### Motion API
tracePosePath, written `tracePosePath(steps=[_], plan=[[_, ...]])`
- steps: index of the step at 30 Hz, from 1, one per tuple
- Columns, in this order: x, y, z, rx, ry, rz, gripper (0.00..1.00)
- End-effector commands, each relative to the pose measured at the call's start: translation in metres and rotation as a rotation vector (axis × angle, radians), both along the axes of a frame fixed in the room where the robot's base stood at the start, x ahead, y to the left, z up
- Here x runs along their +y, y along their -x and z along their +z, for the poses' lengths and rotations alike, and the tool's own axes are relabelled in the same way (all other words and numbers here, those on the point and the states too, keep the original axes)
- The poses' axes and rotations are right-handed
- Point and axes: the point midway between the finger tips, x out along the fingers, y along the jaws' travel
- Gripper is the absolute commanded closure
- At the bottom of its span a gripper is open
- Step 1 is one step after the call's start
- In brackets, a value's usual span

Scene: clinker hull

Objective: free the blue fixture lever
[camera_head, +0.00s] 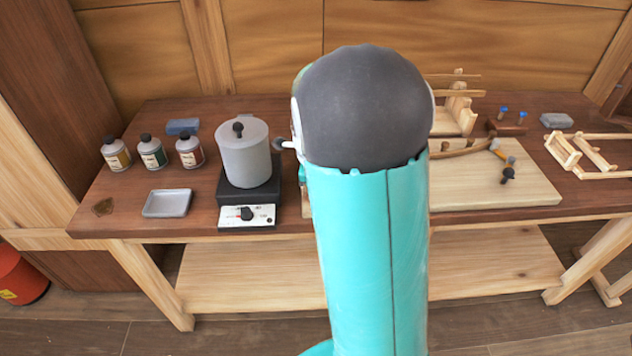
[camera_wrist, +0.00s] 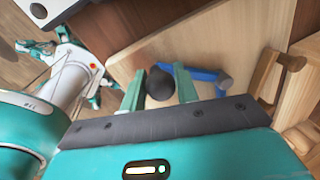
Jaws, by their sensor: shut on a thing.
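In the wrist view, the blue fixture lever (camera_wrist: 204,75) lies over the pale wooden board (camera_wrist: 210,45), with a round black knob (camera_wrist: 160,84) at its left. My gripper (camera_wrist: 159,70) has its two teal fingers on either side of this knob, shut on it. The blue part passes behind the right finger and ends in a blue piece at the right. In the head view my arm blocks the gripper and this lever. The board also shows there, right of my arm (camera_head: 490,195).
Right of the lever is a wooden frame piece (camera_wrist: 265,75). On the bench, a grey pot (camera_head: 244,155) stands on a black hotplate (camera_head: 247,215), left of my arm. Several bottles (camera_head: 153,152) and a grey tray (camera_head: 167,203) are further left. Wooden frames (camera_head: 590,155) stand right.

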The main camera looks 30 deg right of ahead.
Motion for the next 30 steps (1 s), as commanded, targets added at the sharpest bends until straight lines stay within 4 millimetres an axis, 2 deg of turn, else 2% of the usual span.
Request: tracePosePath(steps=[9,10,12,23,26,30], plan=[[-0.001,-0.001,0.000,-0.003,0.002,-0.003,1.00],[-0.001,-0.001,0.000,-0.003,0.002,-0.003,0.64],[-0.001,-0.001,0.000,-0.003,0.002,-0.002,0.50],[0.000,0.000,0.004,-0.003,0.001,-0.001,0.50],[0.001,0.000,0.014,-0.005,0.002,0.001,0.50],[0.005,0.004,0.040,-0.008,0.002,0.001,0.50]])
